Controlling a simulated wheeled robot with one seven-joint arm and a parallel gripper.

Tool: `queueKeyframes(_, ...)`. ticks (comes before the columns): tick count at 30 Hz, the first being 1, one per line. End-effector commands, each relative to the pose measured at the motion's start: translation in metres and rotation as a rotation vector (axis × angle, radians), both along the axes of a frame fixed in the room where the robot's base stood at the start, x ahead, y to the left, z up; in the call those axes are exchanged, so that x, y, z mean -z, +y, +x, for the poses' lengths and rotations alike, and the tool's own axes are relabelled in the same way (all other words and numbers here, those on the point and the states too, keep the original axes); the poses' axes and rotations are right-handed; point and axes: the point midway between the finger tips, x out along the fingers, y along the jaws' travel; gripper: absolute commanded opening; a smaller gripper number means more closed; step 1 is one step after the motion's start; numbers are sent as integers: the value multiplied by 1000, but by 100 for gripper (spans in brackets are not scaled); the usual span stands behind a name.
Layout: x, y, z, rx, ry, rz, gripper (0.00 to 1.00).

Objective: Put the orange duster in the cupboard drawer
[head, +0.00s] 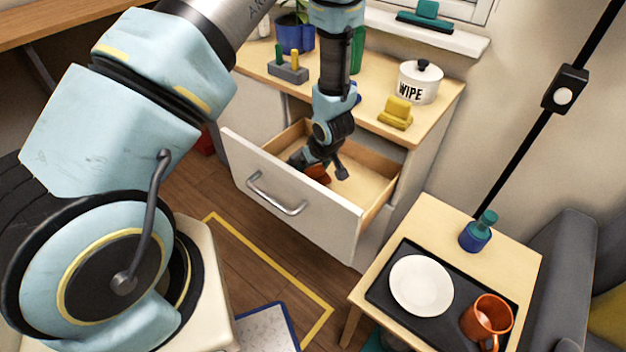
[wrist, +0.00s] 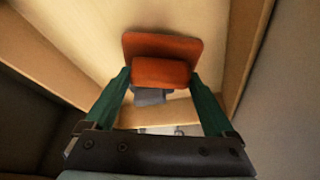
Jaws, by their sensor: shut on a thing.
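The cupboard drawer (head: 282,203) is pulled open, with a white front, a grey handle and a pale wooden inside. My gripper (head: 318,168) is down inside the drawer in the head view. In the wrist view my gripper (wrist: 165,88) has its two green fingers shut on the orange duster (wrist: 162,48). The duster also shows in the head view (head: 319,174), partly hidden by my gripper. It is within the drawer walls, over the wooden floor. I cannot tell whether it touches the floor.
The cupboard top (head: 375,113) bears a white WIPE jar (head: 419,84), a yellow duster-like block (head: 396,113) and a grey block with pegs (head: 288,71). A side table at right holds a black tray (head: 385,287) with a white plate (head: 421,285) and an orange mug (head: 487,320).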

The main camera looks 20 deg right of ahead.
Motion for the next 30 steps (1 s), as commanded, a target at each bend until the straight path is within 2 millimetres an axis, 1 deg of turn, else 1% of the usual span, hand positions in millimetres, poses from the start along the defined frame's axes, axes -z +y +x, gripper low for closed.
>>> queueKeyframes(6, 27, 1, 0, -1, 2, 3, 32)
queueKeyframes(9, 36, 0, 0, -1, 1, 0, 32)
queueKeyframes(17, 37, 0, 0, 0, 0, 0, 32)
queueKeyframes(18, 37, 0, 0, 0, 0, 0, 90)
queueKeyframes(21, 37, 0, 0, 0, 0, -1, 100)
queueKeyframes(27, 36, 0, 0, 0, 0, -1, 100)
queueKeyframes(30, 33, -1, -1, 1, 0, -2, 100)
